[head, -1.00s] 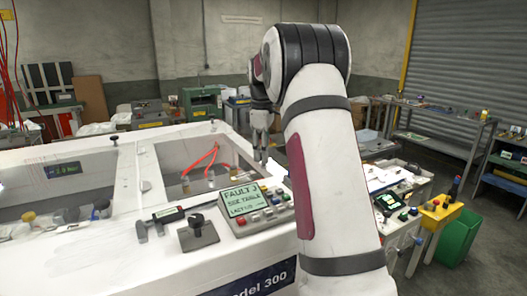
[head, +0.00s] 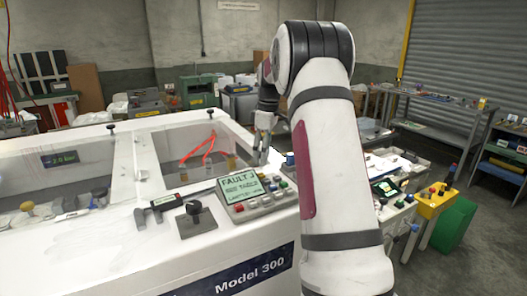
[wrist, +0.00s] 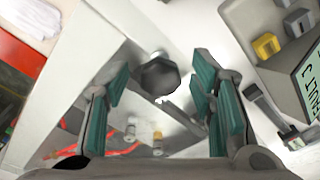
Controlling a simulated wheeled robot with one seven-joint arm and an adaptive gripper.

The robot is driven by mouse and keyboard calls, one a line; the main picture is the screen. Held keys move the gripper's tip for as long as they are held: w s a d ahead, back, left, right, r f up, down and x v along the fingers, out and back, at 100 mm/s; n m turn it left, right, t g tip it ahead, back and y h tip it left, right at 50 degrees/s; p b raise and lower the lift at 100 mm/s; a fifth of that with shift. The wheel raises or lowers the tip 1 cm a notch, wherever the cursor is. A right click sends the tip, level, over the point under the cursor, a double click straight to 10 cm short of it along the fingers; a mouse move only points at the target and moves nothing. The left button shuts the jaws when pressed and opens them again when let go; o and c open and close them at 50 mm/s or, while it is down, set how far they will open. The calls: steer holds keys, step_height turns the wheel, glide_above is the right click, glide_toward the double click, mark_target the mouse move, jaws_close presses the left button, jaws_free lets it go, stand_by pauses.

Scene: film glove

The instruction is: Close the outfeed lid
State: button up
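The white machine (head: 215,230) has two recessed openings in its top. The right opening (head: 195,172) shows orange-red tubes and small fittings inside. No separate outfeed lid can be made out clearly in either view. My gripper (head: 262,145) is at the right rim of the right opening. In the wrist view, my gripper (wrist: 163,110) is open, its teal-padded fingers spread apart. A dark faceted knob (wrist: 158,77) appears between and beyond the fingers, on the white rim. I cannot tell whether any finger touches it.
A control panel (head: 258,194) with a green fault screen and buttons is on the machine's front right. A yellow button stand (head: 437,200) and green bin (head: 453,226) stand at right.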

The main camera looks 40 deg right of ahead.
step_height(320, 180, up, 12)
steer(key=shift+s+d, duration=0.35)
steer(key=shift+s, duration=0.05)
stand_by(0.6)
